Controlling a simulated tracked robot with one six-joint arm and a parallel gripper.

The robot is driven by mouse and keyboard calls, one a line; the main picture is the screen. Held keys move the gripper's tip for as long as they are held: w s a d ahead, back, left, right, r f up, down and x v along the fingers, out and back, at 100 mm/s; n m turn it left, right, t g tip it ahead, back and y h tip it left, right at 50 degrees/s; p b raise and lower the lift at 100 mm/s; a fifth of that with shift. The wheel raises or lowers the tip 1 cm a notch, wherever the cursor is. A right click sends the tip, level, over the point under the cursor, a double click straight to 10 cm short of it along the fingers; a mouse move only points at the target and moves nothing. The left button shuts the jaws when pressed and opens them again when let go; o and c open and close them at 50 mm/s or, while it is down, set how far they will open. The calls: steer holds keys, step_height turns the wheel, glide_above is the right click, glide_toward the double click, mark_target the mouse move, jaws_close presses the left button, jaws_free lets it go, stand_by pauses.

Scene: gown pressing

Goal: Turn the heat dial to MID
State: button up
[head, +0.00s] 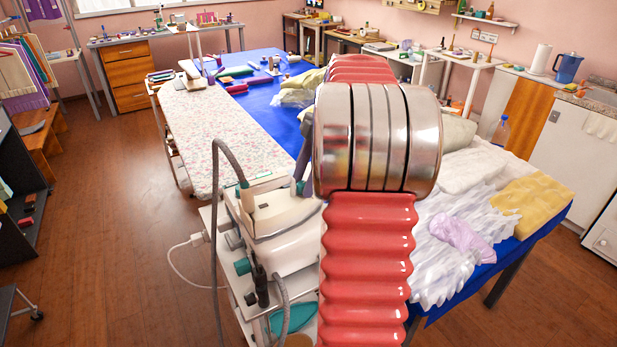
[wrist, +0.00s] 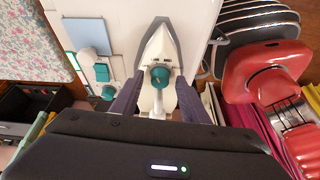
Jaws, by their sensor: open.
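A teal round knob (wrist: 160,77), which looks like the heat dial, sits on a white, pointed iron-shaped body with a grey edge (wrist: 157,48) in the wrist view. My gripper (wrist: 160,80) is open, with one dark finger on each side of the knob in the picture. I cannot tell whether either finger touches it. No dial marks or setting can be read. In the head view, the white pressing unit (head: 282,216) stands left of my red arm. My arm hides most of the gripper there, and I cannot make out the knob.
Teal buttons (wrist: 101,73) and a pale panel (wrist: 88,36) lie left of the knob. A grey hose (head: 216,220) arches beside the unit. A floral ironing board (head: 220,130) and a blue-covered table (head: 262,118) with garments are close by. Wooden floor (head: 120,210) is clear at left.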

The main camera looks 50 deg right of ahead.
steer(key=shift+d+r, duration=0.25)
steer(key=shift+r, duration=0.25)
steer(key=v, duration=1.2)
steer(key=shift+r, duration=0.3)
